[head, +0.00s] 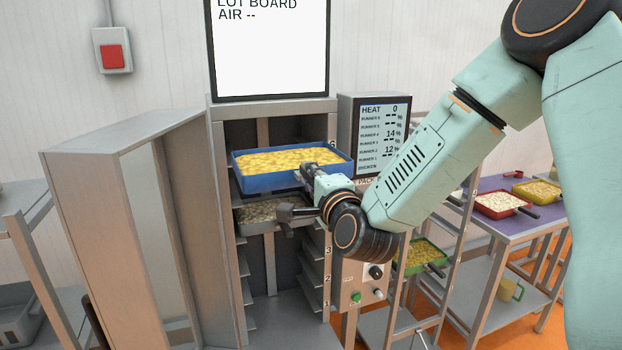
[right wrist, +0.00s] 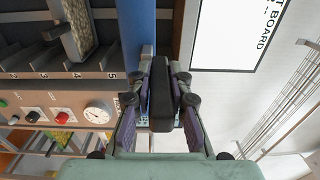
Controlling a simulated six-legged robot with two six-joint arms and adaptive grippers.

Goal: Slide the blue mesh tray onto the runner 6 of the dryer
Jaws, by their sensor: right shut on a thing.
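The blue mesh tray (head: 262,184), filled with yellow pieces, is level at the upper opening of the dryer (head: 216,180), near the label 6 (head: 332,144). Its right end reaches past the dryer's right post. Whether it rests on runner 6 is hidden. My right gripper (head: 308,174) is at the tray's front side. In the right wrist view the gripper (right wrist: 161,105) is shut on the tray's black handle (right wrist: 162,85), with the blue tray wall (right wrist: 138,40) beyond. My left gripper is not in view.
The dryer door (head: 115,190) stands open at left. A grey tray (head: 258,220) with a handle sits on a lower runner, below the blue tray. A control panel (head: 360,285) and display (head: 382,135) are at right. A table with a red tray (head: 500,213) stands further right.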

